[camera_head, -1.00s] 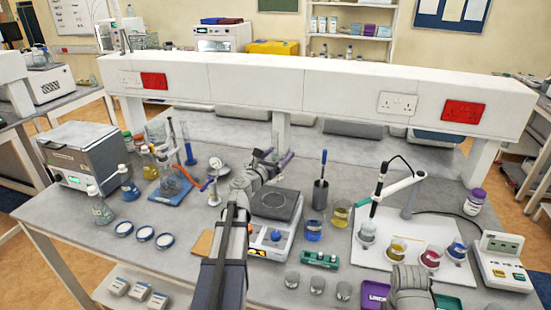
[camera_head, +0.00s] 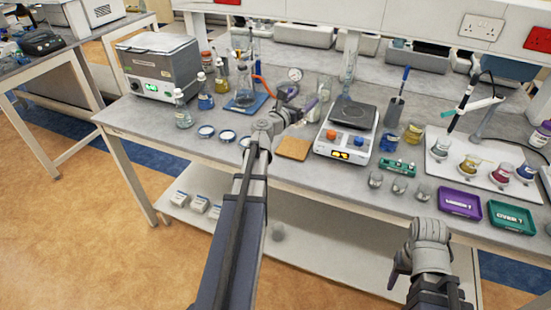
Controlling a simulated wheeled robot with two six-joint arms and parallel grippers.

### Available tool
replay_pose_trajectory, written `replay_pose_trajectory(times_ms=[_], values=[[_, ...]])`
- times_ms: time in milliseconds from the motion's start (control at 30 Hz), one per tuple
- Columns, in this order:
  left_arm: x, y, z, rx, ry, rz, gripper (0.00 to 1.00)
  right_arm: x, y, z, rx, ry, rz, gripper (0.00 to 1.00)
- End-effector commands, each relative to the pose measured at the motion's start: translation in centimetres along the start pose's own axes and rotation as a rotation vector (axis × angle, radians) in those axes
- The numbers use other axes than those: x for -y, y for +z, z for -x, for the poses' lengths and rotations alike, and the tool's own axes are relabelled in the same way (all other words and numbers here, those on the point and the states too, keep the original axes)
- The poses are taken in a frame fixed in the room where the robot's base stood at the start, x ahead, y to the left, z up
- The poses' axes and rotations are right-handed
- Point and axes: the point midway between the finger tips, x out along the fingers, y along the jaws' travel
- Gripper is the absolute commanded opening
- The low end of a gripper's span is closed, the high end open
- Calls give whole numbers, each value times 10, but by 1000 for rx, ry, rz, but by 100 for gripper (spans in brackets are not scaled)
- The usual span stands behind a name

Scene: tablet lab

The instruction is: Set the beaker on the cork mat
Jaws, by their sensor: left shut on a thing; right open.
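The cork mat (camera_head: 293,148) is a flat tan square on the bench, left of the hotplate, with its top bare. My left gripper (camera_head: 303,104) is above the bench behind the mat and left of the hotplate. It is shut on what looks like the clear glass beaker (camera_head: 324,89); the beaker is small, faint and partly hidden by the fingers. My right gripper (camera_head: 399,268) is open and empty in front of the bench, low at the right.
A hotplate (camera_head: 346,127) stands right of the mat. A flask stands on a blue base (camera_head: 248,103) behind left. Several white-rimmed dishes (camera_head: 206,131) lie left of the mat. Small jars (camera_head: 399,186), a purple tray (camera_head: 460,203) and a green tray (camera_head: 511,217) are at front right.

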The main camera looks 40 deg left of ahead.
Motion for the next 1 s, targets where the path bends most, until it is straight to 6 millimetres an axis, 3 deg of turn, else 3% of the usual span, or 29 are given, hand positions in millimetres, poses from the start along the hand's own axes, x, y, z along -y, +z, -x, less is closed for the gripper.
replay_pose_trajectory(times_ms=[267, 700, 1000], values=[[0, -7, 0, 0, -1, 0, 15, 0, -1, -7, 0, 0, -1, 54], [-1, -64, 0, 0, 0, 0, 15, 6, -4, -63, 0, 0, 0, 54], [-1, -68, 0, 0, 0, 0, 15, 6, -4, -68, 0, 0, 0, 54]])
